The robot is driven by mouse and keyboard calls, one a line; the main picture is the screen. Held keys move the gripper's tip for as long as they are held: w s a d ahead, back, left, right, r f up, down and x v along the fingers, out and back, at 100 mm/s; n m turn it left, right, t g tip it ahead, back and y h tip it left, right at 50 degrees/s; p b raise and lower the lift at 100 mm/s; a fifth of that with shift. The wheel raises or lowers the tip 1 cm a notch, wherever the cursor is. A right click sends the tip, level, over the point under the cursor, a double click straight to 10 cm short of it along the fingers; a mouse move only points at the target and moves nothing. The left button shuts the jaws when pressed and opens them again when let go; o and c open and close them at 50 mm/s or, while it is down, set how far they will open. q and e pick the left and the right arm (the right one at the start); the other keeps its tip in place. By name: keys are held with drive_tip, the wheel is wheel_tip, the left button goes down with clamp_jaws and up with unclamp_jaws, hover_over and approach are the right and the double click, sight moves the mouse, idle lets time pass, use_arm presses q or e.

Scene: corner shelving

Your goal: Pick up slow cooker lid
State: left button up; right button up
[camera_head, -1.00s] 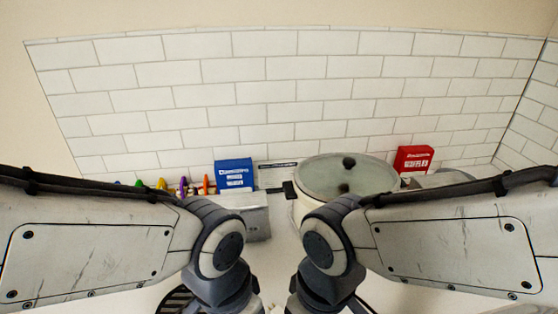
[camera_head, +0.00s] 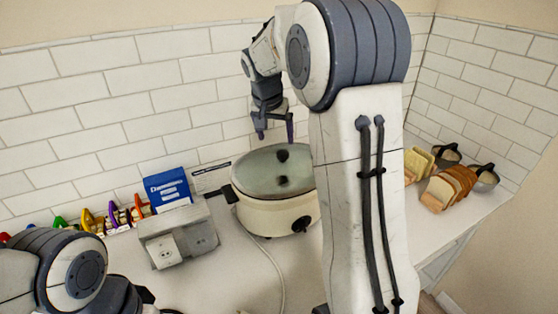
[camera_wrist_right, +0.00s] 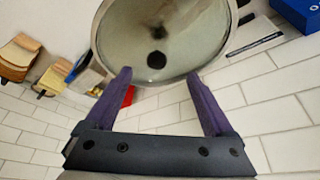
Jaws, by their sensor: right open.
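The slow cooker lid (camera_head: 258,172) is greenish glass with two dark spots. It sits on the cream slow cooker (camera_head: 265,213), which has a dark dial, at the middle of the counter. My right gripper (camera_head: 275,139) is open and empty above the lid's back part, pointing down. In the right wrist view the lid (camera_wrist_right: 190,35) fills the top middle, with a dark round spot near its edge. The purple fingertips (camera_wrist_right: 159,73) are apart near that edge. My right arm hides the lid's right side. My left arm is at the lower left; its gripper is out of frame.
Colourful items (camera_head: 115,214) line the wall further left. A tiled wall (camera_head: 215,97) rises close behind the cooker.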

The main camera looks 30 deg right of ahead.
drive_tip(key=p, duration=0.2)
hover_over(282, 153)
drive_tip(key=s+a, duration=0.1)
drive_tip(key=s, duration=0.1)
drive_tip(key=f, duration=0.4)
drive_tip(key=shift+s+a+f, duration=0.15)
drive_tip(key=shift+a, duration=0.05)
drive_tip(key=x, duration=0.1)
drive_tip(key=p+x, duration=0.1)
drive_tip(key=x, duration=0.1)
drive_tip(key=p+x, duration=0.1)
drive_tip(key=shift+w+f, duration=0.25)
drive_tip(key=shift+w, duration=0.15)
drive_tip(key=shift+w+d+f, duration=0.1)
drive_tip(key=shift+w+f, duration=0.05)
drive_tip(key=shift+f, duration=0.25)
drive_tip(key=shift+c, duration=0.3)
drive_tip(key=shift+r, duration=0.1)
clamp_jaws()
